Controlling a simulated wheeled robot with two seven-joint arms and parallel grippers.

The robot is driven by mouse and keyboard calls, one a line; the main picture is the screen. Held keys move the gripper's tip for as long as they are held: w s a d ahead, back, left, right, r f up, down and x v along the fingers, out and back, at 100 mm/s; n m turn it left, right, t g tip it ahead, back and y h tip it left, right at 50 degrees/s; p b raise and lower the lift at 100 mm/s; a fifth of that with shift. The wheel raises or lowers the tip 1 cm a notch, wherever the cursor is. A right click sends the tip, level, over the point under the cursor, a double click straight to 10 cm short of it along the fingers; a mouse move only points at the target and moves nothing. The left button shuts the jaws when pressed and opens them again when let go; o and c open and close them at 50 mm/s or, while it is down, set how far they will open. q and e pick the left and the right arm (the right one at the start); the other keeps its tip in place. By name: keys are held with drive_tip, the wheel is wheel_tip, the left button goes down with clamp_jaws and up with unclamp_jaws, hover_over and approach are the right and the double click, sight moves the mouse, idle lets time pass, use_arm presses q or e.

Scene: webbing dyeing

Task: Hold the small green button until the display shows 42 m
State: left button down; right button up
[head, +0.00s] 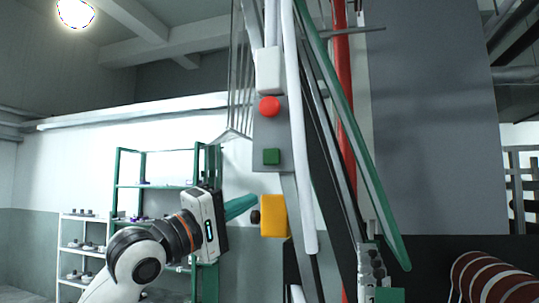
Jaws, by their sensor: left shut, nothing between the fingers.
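My left gripper (253,202), with teal fingers, comes in from the lower left. Its fingers are shut and empty, with their tips below and slightly left of the green button, apart from it in the picture. I cannot make out a display with a readable number. My right gripper is not in view.
A yellow box (273,216) with a dark knob is just right of my fingertips. A long white bar (300,130), a green bar (360,150) and a red pole (344,100) stand right of the panel. Shelves (155,187) are behind on the left. Striped rolls (490,280) are at lower right.

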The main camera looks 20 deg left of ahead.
use_arm(q)
drive_tip(key=s+d+r+m+g+h, duration=0.1)
drive_tip(key=s+d+r+m+h, duration=0.1)
drive_tip(key=s+r, duration=0.5)
drive_tip(key=s+d+h, duration=0.1)
drive_tip(key=s, duration=0.3)
drive_tip(key=shift+s+r+g+h, duration=0.2)
drive_tip(key=shift+s+g+h, duration=0.1)
drive_tip(key=shift+h, duration=0.1)
drive_tip(key=shift+w+d, duration=0.1)
drive_tip(key=shift+w, duration=0.05)
drive_tip(key=p, duration=0.4)
approach(272, 157)
drive_tip(key=shift+w+d+r, duration=0.45)
drive_tip(key=shift+d+r, duration=0.1)
drive_tip(key=shift+d, duration=0.25)
drive_tip(key=shift+w+d+r, duration=0.45)
drive_tip(key=shift+d+r, duration=0.1)
drive_tip(key=shift+d, duration=0.2)
drive_tip(key=shift+w+d+r, duration=0.45)
drive_tip(key=shift+d+r, duration=0.1)
drive_tip(key=shift+d, duration=0.25)
drive_tip(key=shift+r, duration=0.1)
drive_tip(key=shift+w, duration=0.4)
